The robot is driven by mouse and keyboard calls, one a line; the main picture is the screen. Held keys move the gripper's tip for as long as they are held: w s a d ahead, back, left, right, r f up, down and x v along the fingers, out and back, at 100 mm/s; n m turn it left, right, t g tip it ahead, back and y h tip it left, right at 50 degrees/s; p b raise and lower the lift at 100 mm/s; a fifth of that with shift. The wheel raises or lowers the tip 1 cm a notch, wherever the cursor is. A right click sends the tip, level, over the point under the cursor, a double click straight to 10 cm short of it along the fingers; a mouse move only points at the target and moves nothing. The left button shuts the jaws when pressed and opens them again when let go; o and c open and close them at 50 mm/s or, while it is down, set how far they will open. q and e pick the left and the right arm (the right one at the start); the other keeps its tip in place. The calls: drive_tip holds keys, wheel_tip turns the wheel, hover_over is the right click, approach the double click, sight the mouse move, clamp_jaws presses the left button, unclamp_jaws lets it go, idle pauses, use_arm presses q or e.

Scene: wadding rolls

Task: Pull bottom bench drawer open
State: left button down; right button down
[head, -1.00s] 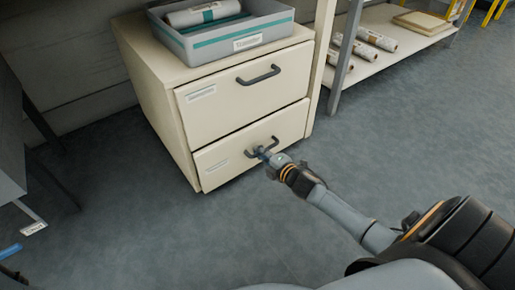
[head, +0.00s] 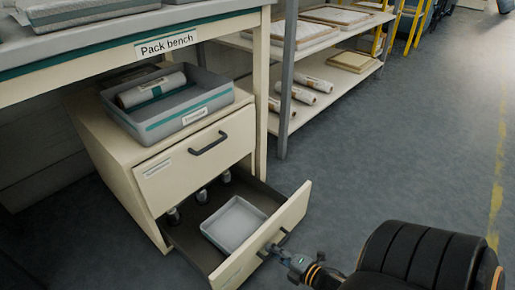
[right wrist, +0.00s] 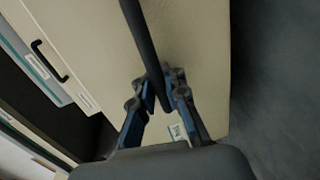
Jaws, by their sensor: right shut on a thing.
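The bottom drawer (head: 290,222) of the cream bench cabinet stands pulled well out. Its inside shows a pale grey square tray (head: 236,222) and several small dark and silvery items along the back and left. My right gripper (head: 272,247) is at the drawer's front, shut on the dark bar handle (head: 284,238). In the right wrist view the blue-sided fingers (right wrist: 163,100) close around the handle bar (right wrist: 143,45), with the cream drawer front behind it. The top drawer (head: 195,165) is shut. My left gripper is in no view.
A grey bin (head: 175,105) with a wrapped roll (head: 150,88) sits on the cabinet under the pack bench (head: 165,45). A shelf unit (head: 285,122) with rolls stands behind to the right. Open grey floor (head: 400,150) lies right of the drawer.

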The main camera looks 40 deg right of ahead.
drive_tip(key=shift+f+p+v, duration=0.2)
drive_tip(key=shift+p+v, duration=0.05)
drive_tip(key=shift+v, duration=0.9)
drive_tip(key=shift+f+p+v, duration=0.15)
drive_tip(key=shift+p+v, duration=0.05)
drive_tip(key=shift+v, duration=0.9)
drive_tip(key=shift+s, duration=0.1)
drive_tip(key=c, duration=1.7)
unclamp_jaws()
drive_tip(key=shift+o, duration=0.2)
drive_tip(key=v, duration=1.2)
drive_tip(key=shift+d, duration=0.1)
